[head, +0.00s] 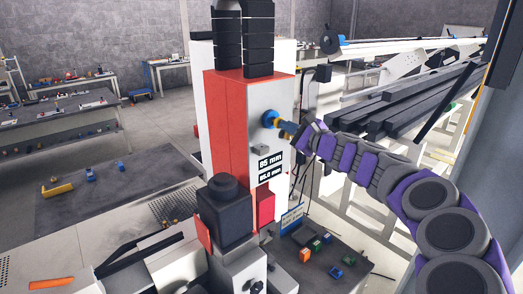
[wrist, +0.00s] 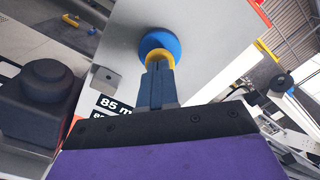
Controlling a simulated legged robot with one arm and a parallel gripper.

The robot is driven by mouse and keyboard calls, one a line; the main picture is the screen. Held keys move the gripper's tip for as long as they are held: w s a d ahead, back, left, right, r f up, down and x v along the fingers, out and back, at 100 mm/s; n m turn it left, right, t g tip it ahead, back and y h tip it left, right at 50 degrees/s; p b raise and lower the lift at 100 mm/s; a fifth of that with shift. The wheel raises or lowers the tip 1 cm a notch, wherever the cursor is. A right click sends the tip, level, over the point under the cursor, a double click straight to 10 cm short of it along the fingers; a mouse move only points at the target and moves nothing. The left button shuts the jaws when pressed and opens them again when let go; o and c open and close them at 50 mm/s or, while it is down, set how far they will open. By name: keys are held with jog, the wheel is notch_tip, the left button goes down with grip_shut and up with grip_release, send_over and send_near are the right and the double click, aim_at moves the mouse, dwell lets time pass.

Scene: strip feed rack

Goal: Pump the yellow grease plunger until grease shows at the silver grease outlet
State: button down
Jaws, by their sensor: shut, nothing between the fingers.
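The yellow grease plunger (wrist: 155,55) sits in a round blue collar (wrist: 160,43) on the light grey face of the red and white machine. In the head view the plunger (head: 277,122) and collar (head: 268,118) show on that face. My gripper (wrist: 158,66) is shut and empty, its fingertips in front of the plunger and covering its middle. I cannot tell whether they touch it. In the head view my gripper (head: 287,127) reaches in from the right. The silver grease outlet seems to be the small grey block (head: 261,150) below the plunger, also at left in the wrist view (wrist: 105,81). No grease is visible on it.
A display reading 85 mm (head: 270,162) is below the outlet. A dark block-shaped unit (head: 224,217) stands in front of the machine. Dark bars (head: 405,103) lie on a white rack at right. Small coloured blocks (head: 316,244) lie on a dark surface below.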

jog(key=shift+s+d, duration=0.2)
jog(key=shift+s, duration=0.05)
dwell(0.5)
jog(key=shift+w+a, duration=0.15)
dwell(0.7)
jog(key=shift+w+a, duration=0.3)
jog(key=shift+w, duration=0.15)
jog(key=shift+s+d, duration=0.45)
jog(key=shift+s, duration=0.15)
jog(key=shift+w+a, duration=0.1)
jog(key=shift+w, duration=0.05)
dwell(0.4)
